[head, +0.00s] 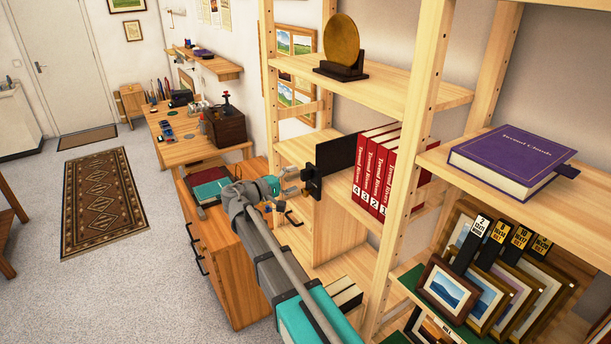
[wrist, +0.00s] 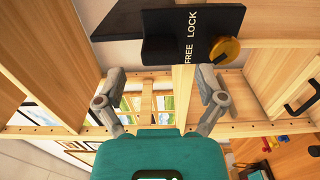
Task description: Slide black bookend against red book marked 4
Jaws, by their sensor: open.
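The black bookend (head: 337,153) stands upright on the middle shelf, left of a row of red books. The red book marked 4 (head: 358,168) is the leftmost of that row. The bookend's front edge looks apart from its spine; the exact gap is hard to judge. In the wrist view the bookend (wrist: 165,38) shows the words FREE and LOCK and a brass knob (wrist: 223,51). Which word the knob is set to I cannot tell. My gripper (head: 288,182) is open and empty, just left of the bookend. In the wrist view its fingers (wrist: 161,80) are spread below the bookend.
A gold disc on a stand (head: 341,45) sits on the shelf above. A purple book (head: 511,160) and framed prints (head: 450,288) are at right. A wooden cabinet (head: 225,255) stands at left below my arm.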

